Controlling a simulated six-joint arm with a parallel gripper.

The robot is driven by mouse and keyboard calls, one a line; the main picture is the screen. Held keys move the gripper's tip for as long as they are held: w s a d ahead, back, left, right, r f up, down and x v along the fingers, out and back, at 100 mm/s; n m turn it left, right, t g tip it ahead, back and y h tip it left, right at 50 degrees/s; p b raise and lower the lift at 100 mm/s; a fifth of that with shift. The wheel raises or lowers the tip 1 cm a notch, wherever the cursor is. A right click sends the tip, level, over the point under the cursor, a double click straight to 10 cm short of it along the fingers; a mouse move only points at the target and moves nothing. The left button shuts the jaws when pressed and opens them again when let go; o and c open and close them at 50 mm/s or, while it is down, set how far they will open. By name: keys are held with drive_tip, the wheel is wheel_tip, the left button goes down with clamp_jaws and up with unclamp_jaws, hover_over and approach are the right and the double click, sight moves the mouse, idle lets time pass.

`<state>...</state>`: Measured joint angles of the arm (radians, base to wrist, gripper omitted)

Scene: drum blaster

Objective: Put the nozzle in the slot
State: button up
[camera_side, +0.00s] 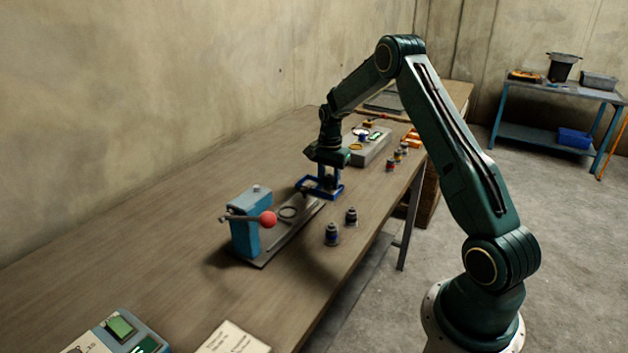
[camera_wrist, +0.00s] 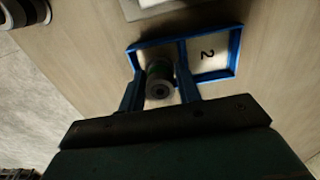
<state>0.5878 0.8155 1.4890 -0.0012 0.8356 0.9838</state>
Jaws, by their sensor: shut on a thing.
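My gripper (camera_side: 326,180) points down over a blue frame (camera_side: 304,184) on the workbench. In the wrist view, my gripper (camera_wrist: 160,92) is shut on a dark, round nozzle (camera_wrist: 159,82) with a hole in its end. The blue frame (camera_wrist: 236,60) has two pale compartments side by side. The right one bears the number 2 and looks empty. The nozzle and fingers overlap the left compartment and hide most of it, including any number. I cannot tell whether the nozzle is inside it or above it. The nozzle is hidden in the side view.
Two dark nozzles (camera_side: 332,234) stand by the bench's front edge. A blue press (camera_side: 245,225) with a red-knobbed lever and a base plate (camera_side: 285,236) stands left of the frame. Several small nozzles (camera_side: 398,156) and a grey block (camera_side: 368,152) lie beyond. The left bench surface is largely clear.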

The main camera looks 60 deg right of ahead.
sight(329, 175)
drive_tip(key=shift+f, duration=0.55)
drive_tip(key=o, duration=1.2)
drive_tip(key=shift+r, duration=0.15)
wheel_tip(329, 175, up, 13)
drive_tip(key=shift+f, duration=0.1)
